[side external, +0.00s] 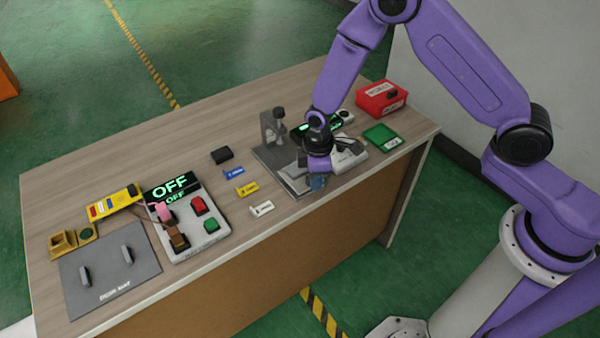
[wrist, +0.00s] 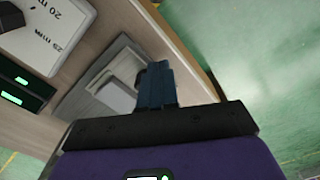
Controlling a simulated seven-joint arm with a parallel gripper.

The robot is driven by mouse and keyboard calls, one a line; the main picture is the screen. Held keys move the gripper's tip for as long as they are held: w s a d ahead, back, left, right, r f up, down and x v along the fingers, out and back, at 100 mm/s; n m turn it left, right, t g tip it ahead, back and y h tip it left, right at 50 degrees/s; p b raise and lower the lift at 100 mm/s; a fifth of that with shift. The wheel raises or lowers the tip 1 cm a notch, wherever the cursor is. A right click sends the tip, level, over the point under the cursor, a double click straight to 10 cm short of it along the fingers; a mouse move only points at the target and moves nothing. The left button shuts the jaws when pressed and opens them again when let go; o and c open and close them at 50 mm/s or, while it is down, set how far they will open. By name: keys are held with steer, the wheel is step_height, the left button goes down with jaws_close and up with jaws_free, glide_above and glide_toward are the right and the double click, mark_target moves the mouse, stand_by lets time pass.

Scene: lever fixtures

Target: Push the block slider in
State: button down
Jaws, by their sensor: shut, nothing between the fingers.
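The block slider looks to be the grey fixture (side external: 270,157) right of the table's middle, with a flat plate and an upright post. In the wrist view its stepped grey plate (wrist: 124,58) carries a lighter grey block (wrist: 112,96). My gripper (side external: 317,183) is low at the fixture's front right end, near the table's front edge. In the wrist view the blue fingers of my gripper (wrist: 156,68) are shut and empty, just beside the plate and block. I cannot tell whether they touch the block. My wrist hides part of the fixture in the side view.
A white gauge panel (wrist: 48,30) and a dark green-lit display (wrist: 22,92) sit close by. A red box (side external: 381,98) and green tray (side external: 380,134) stand behind right. Left are small coloured labels (side external: 247,188), the OFF switch panel (side external: 188,222) and a grey board (side external: 108,270).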

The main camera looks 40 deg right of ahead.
steer(key=shift+w, duration=0.15)
steer(key=shift+w, duration=3.9)
steer(key=shift+s, duration=0.45)
steer(key=shift+r, duration=0.1)
step_height(320, 180, up, 8)
